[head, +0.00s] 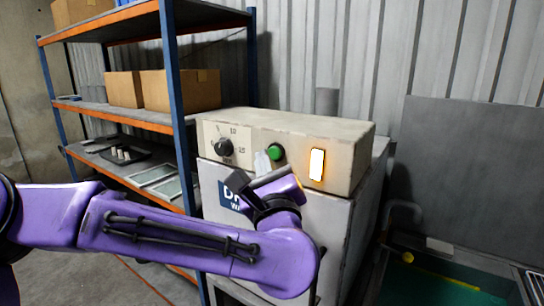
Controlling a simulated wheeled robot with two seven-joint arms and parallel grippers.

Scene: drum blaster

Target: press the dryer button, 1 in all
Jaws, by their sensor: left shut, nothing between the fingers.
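The dryer (350,215) is a grey box with a beige control panel on top. Its round green button (276,152) sits in the middle of the panel front. My left gripper (262,162) is shut and empty, its tips at the panel face just left of and slightly below the green button. The tips overlap the button's left edge in the picture; I cannot tell whether they touch it. My purple left forearm and wrist hide much of the dryer's lower front. My right gripper is out of view.
A black dial (225,147) is left of the button, and a lit lamp (317,164) glows white-orange to its right. A blue and orange shelf rack (172,100) with cardboard boxes (183,91) stands at left. A green-floored tub (440,285) is at lower right.

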